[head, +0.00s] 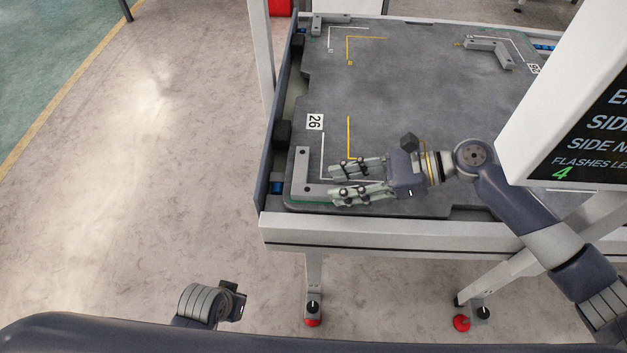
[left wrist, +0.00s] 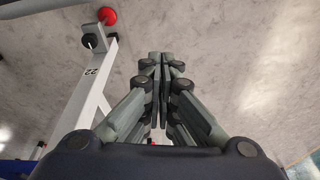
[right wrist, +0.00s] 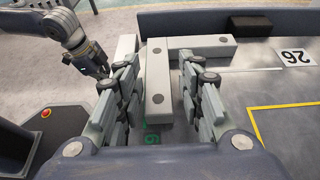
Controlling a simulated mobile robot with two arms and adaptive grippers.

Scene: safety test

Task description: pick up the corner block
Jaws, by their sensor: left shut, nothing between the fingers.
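The L-shaped light grey corner block (head: 301,168) lies at the near left corner of the dark grey table plate (head: 420,110). It also shows in the right wrist view (right wrist: 157,72). My right gripper (head: 334,182) is open, with its fingers on either side of one leg of the block. In the right wrist view, narrow gaps show between that leg and the fingers (right wrist: 159,70); whether the fingertips touch the plate cannot be told. My left gripper (left wrist: 160,60) is shut and empty above the bare floor, away from the table.
Other corner blocks lie at the far right (head: 488,48) and far left (head: 330,20) of the plate. A raised dark rail (right wrist: 225,20) borders the table beside the block. A black screen (head: 590,135) stands at the right. The plate's middle is clear.

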